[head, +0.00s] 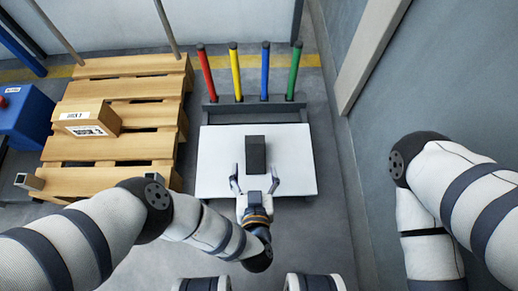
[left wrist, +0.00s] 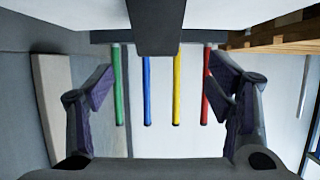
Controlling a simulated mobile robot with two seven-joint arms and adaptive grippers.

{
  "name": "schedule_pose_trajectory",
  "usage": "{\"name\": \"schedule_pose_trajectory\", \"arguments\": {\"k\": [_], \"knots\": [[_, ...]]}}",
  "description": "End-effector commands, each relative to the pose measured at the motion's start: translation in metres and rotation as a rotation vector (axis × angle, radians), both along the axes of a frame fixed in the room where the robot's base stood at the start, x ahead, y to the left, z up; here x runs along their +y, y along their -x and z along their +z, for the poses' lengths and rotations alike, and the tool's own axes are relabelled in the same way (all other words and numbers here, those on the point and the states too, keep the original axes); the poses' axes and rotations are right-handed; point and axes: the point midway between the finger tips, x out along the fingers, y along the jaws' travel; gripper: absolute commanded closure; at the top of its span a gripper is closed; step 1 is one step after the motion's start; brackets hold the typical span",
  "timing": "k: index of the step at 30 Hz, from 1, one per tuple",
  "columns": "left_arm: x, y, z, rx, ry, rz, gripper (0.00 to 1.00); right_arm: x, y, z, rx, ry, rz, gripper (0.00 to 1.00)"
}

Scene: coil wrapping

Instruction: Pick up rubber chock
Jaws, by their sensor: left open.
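The rubber chock, a dark grey block (head: 255,155), lies on the white tabletop (head: 215,155) in the head view. My left gripper (head: 255,178) is open just in front of its near end, one finger on each side of the chock's line. In the left wrist view the chock (left wrist: 156,25) comes in from the top edge, centred between the spread fingers of the left gripper (left wrist: 160,82). I cannot tell whether its near end is between the fingertips. Nothing is held. My right arm is at the right edge; its gripper is out of view.
Red (head: 207,73), yellow (head: 236,73), blue (head: 265,72) and green (head: 294,72) posts stand on a grey rack behind the table. A wooden pallet (head: 110,150) with a cardboard box (head: 86,118) is at left. A grey wall (head: 390,110) bounds the right.

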Motion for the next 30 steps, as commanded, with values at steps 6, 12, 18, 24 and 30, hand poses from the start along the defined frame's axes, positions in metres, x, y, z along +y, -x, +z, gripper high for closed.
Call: {"name": "schedule_pose_trajectory", "arguments": {"k": [6,12,18,24,30], "knots": [[0.000,-0.037,-0.019,0.003,0.001,-0.001,0.27,-0.001,0.007,-0.013,0.037,-0.002,0.004,1.00],[-0.003,-0.071,-0.028,0.003,0.001,0.000,0.27,-0.001,0.010,-0.026,0.060,-0.004,0.007,1.00],[-0.004,-0.091,-0.034,0.003,0.000,-0.001,0.27,0.001,0.010,-0.034,0.064,-0.007,0.008,1.00],[-0.004,-0.091,-0.032,0.002,0.001,-0.002,0.31,0.001,0.010,-0.033,0.063,-0.007,0.008,1.00],[-0.004,-0.091,-0.032,0.002,0.001,-0.002,0.77,0.001,0.009,-0.033,0.063,-0.007,0.008,1.00]]}}
